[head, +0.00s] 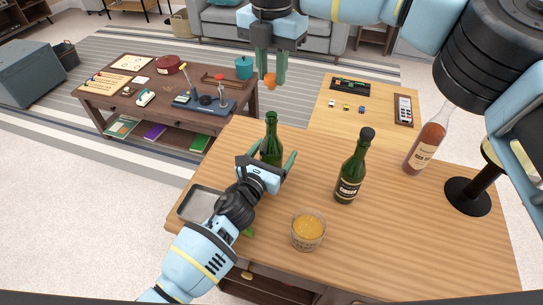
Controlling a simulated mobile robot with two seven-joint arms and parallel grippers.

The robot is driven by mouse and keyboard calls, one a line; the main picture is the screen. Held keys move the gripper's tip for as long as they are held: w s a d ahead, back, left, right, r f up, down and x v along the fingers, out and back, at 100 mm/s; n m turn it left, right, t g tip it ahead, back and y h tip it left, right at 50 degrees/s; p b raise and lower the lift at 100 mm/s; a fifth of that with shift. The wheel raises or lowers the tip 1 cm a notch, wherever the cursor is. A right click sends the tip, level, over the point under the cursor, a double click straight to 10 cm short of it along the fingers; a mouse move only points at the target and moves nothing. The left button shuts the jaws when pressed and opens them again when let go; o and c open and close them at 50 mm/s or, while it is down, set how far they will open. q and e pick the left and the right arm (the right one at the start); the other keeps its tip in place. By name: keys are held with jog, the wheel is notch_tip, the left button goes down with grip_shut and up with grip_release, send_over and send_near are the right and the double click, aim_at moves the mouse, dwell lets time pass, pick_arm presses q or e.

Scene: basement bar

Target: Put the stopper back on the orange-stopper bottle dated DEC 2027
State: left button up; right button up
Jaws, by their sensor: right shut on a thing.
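An orange stopper (270,80) is held between the fingertips of my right gripper (271,70), which hangs down from the top of the head view. It is in the air, above and apart from a green bottle (271,127). That bottle stands upright on the wooden counter with a bare neck. My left gripper (267,157) is at its lower body with fingers spread wide; my gripper hides its lower part and any label. Another green bottle (352,170) with a dark top stands to the right; its label is too small to read.
A glass bowl of orange-yellow contents (308,230) stands at the front of the wooden counter (400,250). A grey metal tray (197,204) is at the left edge, partly behind my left arm. A pinkish bottle (426,145) and a black stand (468,196) are at right.

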pick_arm(q)
jog(key=shift+w+d, duration=0.15)
jog(key=shift+w, duration=0.05)
jog(key=shift+c, duration=0.2)
jog(key=c, duration=1.4)
pick_arm(e)
send_over(271, 115)
jog(key=shift+f, duration=2.5)
jog(key=shift+f, duration=0.85)
jog(key=shift+f, duration=0.65)
jog(key=o, duration=1)
jog(key=shift+o, duration=0.2)
